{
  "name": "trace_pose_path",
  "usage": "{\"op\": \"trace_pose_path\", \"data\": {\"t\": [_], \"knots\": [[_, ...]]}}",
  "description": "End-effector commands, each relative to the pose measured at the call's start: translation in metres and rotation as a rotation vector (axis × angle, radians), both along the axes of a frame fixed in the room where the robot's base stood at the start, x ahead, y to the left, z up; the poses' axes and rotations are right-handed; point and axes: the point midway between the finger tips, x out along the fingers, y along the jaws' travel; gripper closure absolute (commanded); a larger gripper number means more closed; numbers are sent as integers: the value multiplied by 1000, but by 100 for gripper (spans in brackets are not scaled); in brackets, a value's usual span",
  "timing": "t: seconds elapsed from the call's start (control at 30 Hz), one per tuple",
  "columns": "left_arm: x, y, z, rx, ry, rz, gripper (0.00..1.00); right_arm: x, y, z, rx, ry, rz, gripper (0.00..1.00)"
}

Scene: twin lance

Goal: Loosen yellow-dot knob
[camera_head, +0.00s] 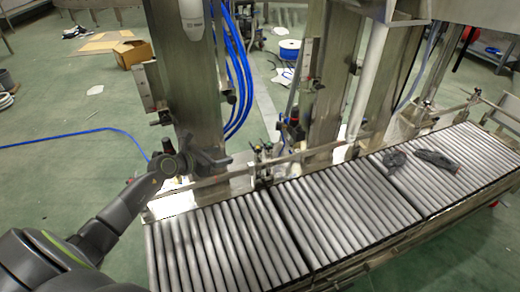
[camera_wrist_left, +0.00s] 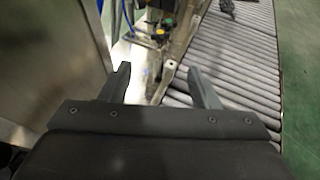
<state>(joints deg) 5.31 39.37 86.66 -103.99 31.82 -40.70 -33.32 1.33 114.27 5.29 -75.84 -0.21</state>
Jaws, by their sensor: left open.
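My left gripper (camera_head: 222,161) is open and empty, in front of the left steel column and above the near end of the roller conveyor. In the left wrist view its two fingers (camera_wrist_left: 158,75) stand wide apart. Small knobs or fittings (camera_head: 264,152) sit on the rail right of the gripper. In the left wrist view a small yellow-marked knob (camera_wrist_left: 160,32) shows beyond the fingertips, beside blue and green marked parts. It is apart from both fingers. It is too small to tell its exact shape or how tight it sits. My right gripper is not in view.
The roller conveyor (camera_head: 330,215) runs along the right, with a dark tool (camera_head: 436,159) and a dark round part (camera_head: 394,158) lying on it. Steel columns (camera_head: 190,80) and blue hoses (camera_head: 238,70) stand behind. A cardboard box (camera_head: 131,54) lies on the green floor.

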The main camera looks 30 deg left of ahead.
Motion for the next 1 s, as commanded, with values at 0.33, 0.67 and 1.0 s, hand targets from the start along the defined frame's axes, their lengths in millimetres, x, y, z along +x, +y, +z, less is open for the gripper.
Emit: {"op": "trace_pose_path", "data": {"t": [0.33, 0.67, 1.0], "knots": [[63, -23, -29, -9, -2, 1, 44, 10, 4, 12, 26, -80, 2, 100], [114, -41, -52, -8, 0, 1, 44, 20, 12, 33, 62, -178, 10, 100], [139, -49, -61, -7, 0, 2, 44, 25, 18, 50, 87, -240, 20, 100]]}}
